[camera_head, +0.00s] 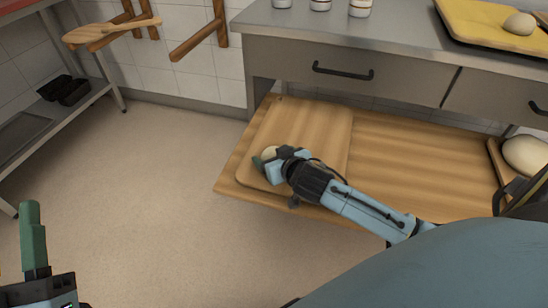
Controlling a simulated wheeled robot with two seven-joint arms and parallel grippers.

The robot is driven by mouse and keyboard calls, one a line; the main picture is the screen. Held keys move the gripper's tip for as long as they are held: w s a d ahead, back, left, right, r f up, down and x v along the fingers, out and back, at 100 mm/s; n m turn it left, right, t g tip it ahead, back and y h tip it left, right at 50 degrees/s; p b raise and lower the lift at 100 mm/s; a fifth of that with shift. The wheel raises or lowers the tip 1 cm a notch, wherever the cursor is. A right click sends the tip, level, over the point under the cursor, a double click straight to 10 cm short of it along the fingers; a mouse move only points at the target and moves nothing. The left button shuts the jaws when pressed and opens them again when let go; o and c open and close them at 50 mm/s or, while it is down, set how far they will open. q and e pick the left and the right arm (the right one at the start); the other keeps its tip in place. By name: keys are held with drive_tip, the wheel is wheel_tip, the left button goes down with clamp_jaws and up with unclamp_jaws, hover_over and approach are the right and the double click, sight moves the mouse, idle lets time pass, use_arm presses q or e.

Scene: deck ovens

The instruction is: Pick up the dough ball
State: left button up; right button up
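A small pale dough ball (269,152) is at the left part of a wooden board (325,125) on the low wooden shelf. My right gripper (266,160) is down at this ball. A green finger shows at the ball's near left side, and the gripper body hides part of the ball. I cannot tell whether the fingers grip it. Another dough ball (520,23) sits on a yellow tray (470,20) on the steel counter. My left gripper (33,238) is at the lower left over the floor, far from the dough; its finger opening is unclear.
The steel counter (400,40) with drawers overhangs the back of the low wooden shelf (420,150). A larger pale round thing (527,154) sits at the shelf's right end. A metal rack (90,90) stands at left, with wooden peels (110,30) on the wall. The floor between is clear.

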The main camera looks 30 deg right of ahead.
drive_tip(key=c, duration=0.8)
drive_tip(key=shift+r, duration=0.1)
